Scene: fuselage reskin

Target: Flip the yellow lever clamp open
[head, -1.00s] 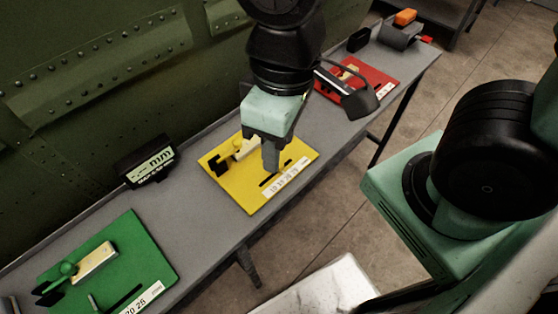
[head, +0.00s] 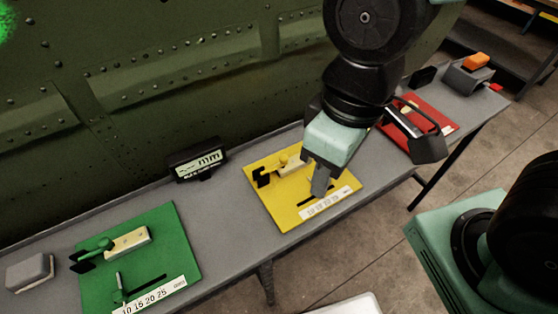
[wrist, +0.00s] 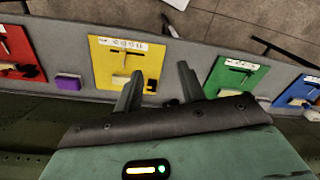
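The yellow board (head: 285,214) lies on the grey bench. Its yellow lever clamp (head: 290,163) stands near the board's back edge, with a black part at its left end. My gripper (head: 320,185) hangs above the right half of the board, to the right of the clamp, and hides part of it. In the wrist view the yellow board (wrist: 104,62) is beyond my left finger, which covers part of the clamp area. My gripper (wrist: 160,72) is open there, with a wide empty gap between the fingers.
A green board (head: 186,250) with a green clamp lies to the left, and a red board (head: 433,118) to the right. A black display box (head: 197,162) stands at the bench's back. The green riveted panel (head: 150,80) rises behind. A purple block (wrist: 68,82) shows in the wrist view.

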